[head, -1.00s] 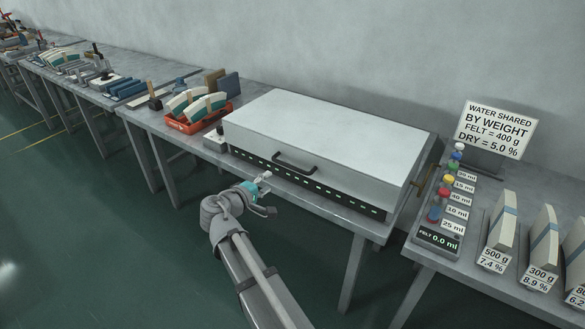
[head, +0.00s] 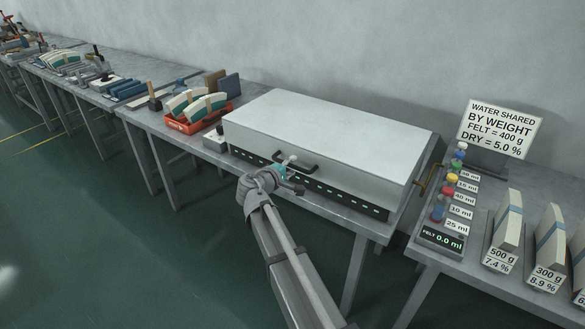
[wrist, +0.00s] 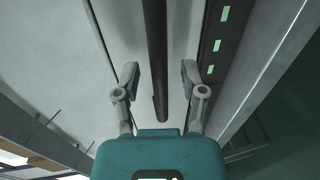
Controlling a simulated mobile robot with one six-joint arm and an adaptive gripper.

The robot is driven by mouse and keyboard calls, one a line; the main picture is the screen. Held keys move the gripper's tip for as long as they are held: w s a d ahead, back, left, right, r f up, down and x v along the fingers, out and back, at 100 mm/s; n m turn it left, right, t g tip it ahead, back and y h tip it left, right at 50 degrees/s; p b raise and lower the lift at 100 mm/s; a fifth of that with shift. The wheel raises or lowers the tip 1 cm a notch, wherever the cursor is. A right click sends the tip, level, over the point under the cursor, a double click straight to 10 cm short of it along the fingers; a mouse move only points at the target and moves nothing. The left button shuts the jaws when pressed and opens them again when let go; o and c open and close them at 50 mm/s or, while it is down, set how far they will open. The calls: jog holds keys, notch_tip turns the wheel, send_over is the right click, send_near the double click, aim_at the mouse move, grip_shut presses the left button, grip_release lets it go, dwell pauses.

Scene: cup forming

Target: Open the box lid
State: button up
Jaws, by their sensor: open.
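The box is a large pale grey case on the table, and its lid (head: 330,135) lies shut. A dark bar handle (head: 305,166) sits on the lid's front face. My gripper (head: 292,174) is at the front of the box, by the handle's left part. In the wrist view the handle (wrist: 156,60) runs between the two open fingers of my gripper (wrist: 160,85), with gaps on both sides. The fingers do not appear to touch it. In the head view my gripper hides part of the handle's left end.
A dark strip with green marks (head: 345,200) runs along the box's lower front. An orange tray (head: 197,122) with curved blocks stands left. A brass-coloured lever (head: 428,180) is at the box's right. Coloured bottles (head: 450,178) and a sign (head: 499,130) stand further right.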

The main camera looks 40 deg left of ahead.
jog(key=shift+w, duration=0.25)
jog(key=shift+c, duration=0.2)
grip_shut()
